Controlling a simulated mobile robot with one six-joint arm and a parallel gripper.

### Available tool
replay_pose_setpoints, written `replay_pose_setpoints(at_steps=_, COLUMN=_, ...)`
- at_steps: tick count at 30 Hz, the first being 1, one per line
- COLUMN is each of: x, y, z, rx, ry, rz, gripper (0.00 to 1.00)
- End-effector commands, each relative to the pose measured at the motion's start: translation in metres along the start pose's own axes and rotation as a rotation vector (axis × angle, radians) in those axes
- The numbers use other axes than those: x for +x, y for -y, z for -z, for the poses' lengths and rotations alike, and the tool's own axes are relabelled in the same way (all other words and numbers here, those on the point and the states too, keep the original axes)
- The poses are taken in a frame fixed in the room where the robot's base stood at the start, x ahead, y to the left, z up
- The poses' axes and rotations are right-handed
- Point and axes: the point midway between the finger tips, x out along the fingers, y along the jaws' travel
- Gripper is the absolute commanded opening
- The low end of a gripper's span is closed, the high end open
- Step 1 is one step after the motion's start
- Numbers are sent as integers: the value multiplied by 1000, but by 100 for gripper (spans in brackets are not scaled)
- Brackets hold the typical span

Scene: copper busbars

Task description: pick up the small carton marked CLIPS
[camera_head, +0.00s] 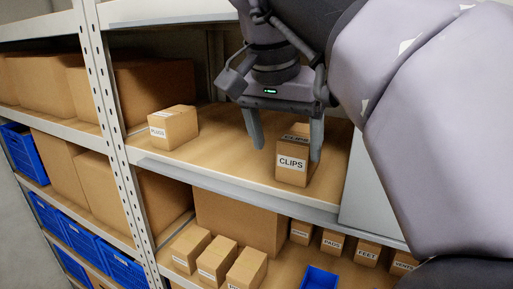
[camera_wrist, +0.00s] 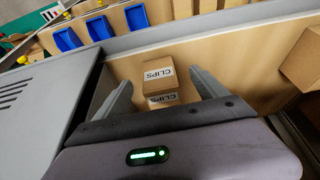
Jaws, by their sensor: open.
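The small carton marked CLIPS (camera_head: 292,172) stands upright on the wooden shelf near its front edge, with its label facing front and another on top. In the wrist view the carton (camera_wrist: 159,82) sits between my two fingers, with space on both sides. My gripper (camera_head: 287,147) is open. In the head view one finger is to the left of the carton and the other is at its right side. In the wrist view my gripper (camera_wrist: 160,90) holds nothing. Part of the carton's top back is hidden by the gripper in the head view.
Another small carton (camera_head: 173,127) stands to the left on the same shelf (camera_head: 222,150). A grey cabinet-like block (camera_head: 372,205) is close on the right. The shelf's front edge (camera_head: 235,188) runs just before the carton. Small cartons and a blue bin (camera_head: 319,278) are on the shelf below.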

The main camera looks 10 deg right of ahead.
Motion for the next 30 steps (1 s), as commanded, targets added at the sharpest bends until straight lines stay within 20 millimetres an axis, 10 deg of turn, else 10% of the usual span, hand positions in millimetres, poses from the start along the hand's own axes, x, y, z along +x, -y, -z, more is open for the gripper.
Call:
replay_pose_setpoints(at_steps=12, x=71, y=-5, z=0, rx=0, ry=1, rz=0, gripper=82)
replay_pose_setpoints(at_steps=20, x=73, y=-4, z=0, rx=0, ry=0, rz=2, gripper=80)
replay_pose_setpoints(at_steps=30, x=73, y=-4, z=0, rx=0, ry=0, rz=2, gripper=13)
